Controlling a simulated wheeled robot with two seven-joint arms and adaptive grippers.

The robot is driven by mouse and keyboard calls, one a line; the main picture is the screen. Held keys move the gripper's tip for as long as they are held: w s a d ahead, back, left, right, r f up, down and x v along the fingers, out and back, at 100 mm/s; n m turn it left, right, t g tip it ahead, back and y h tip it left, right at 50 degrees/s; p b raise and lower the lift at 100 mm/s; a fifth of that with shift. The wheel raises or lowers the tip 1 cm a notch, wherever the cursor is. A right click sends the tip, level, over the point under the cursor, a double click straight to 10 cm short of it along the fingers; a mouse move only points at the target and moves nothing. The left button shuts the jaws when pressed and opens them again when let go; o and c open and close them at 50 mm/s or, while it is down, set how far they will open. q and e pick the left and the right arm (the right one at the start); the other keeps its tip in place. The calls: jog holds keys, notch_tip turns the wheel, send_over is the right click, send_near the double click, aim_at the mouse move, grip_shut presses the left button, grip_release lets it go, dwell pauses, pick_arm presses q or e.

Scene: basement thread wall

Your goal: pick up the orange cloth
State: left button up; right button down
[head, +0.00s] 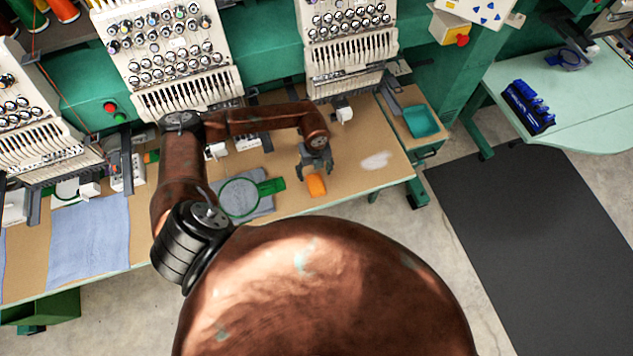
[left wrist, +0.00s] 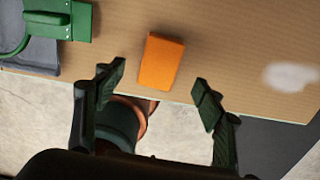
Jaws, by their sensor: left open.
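The orange cloth (head: 316,186) lies on the brown tabletop close to its front edge, a small folded block shape. In the left wrist view the orange cloth (left wrist: 161,61) lies beyond the fingertips, roughly centred between them. My left gripper (head: 317,163) is above the table just behind the cloth in the head view, apart from it. In the left wrist view my left gripper (left wrist: 160,88) has its fingers wide apart with nothing between them. My right gripper is in neither view.
A green hoop (head: 239,197) on folded grey fabric lies left of the cloth. A whitish patch (head: 375,161) is on the table to the right. Embroidery machine heads (head: 170,55) stand behind. A teal tray (head: 421,121) sits at the right. The tabletop around the cloth is clear.

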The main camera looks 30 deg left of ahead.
aim_at(315, 183)
pick_arm(q)
jog(key=shift+d+f, duration=0.1)
jog(key=shift+f, duration=0.8)
notch_tip(315, 183, down, 4)
jog(key=shift+s+d+f+p, duration=0.15)
jog(key=shift+f+p, duration=0.1)
jog(key=shift+p, duration=0.65)
jog(key=shift+f, duration=0.35)
jog(key=c, duration=1.2)
